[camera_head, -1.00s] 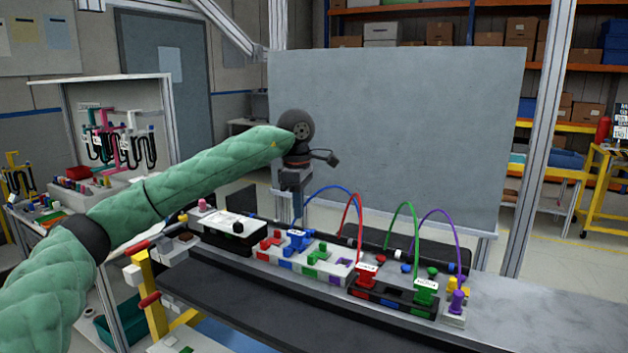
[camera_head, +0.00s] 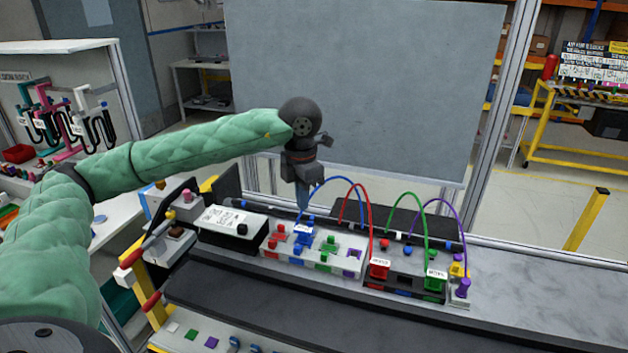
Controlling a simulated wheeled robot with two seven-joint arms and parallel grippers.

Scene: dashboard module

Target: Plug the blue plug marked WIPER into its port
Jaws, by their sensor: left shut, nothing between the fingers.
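The blue plug (camera_head: 304,237) with a white label sits upright at the white port block (camera_head: 270,254), in the blue-marked part; its label is too small to read. Its blue cable (camera_head: 343,180) arches up behind and to the right. I cannot tell whether the plug is fully seated. My left gripper (camera_head: 302,207) points down just above and behind the plug, with its fingers shut and empty. It seems apart from the plug, though its tips overlap the cable's start in the picture. My right gripper is not in view.
A red plug (camera_head: 379,268) and a green plug (camera_head: 435,281) stand in the dark block to the right, with arching cables. A purple plug (camera_head: 463,287) is at the far right. A black-and-white box (camera_head: 232,226) stands left. The grey bench is clear at right.

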